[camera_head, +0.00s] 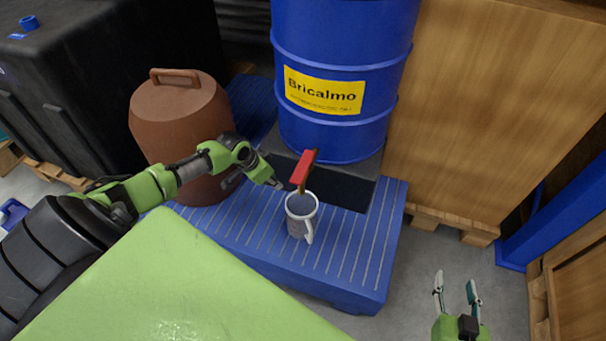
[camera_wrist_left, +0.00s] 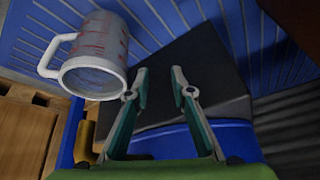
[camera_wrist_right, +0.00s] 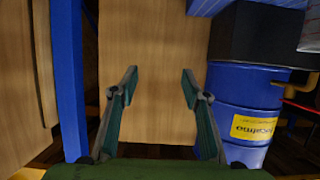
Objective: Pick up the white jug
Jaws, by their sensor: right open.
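The white jug (camera_head: 296,226) stands upright on the blue slatted platform (camera_head: 350,262), below a red-handled tap (camera_head: 303,168), its handle toward the front right. It also shows in the left wrist view (camera_wrist_left: 108,42), left of the fingers, with its open rim facing the camera. My left gripper (camera_head: 276,185) is beside the jug, to its left and a little behind, apart from it. Its fingers are spread and empty in the left wrist view (camera_wrist_left: 158,78). My right gripper (camera_head: 455,283) is open and empty at the lower right, away from the jug; its fingers also show in the right wrist view (camera_wrist_right: 160,78).
A blue barrel (camera_head: 340,130) with a yellow label stands behind the jug on a dark stand (camera_head: 345,190). A brown lidded container (camera_head: 180,115) stands left, behind my left arm. A green surface (camera_head: 170,290) fills the front. A wooden crate (camera_head: 490,110) is at right.

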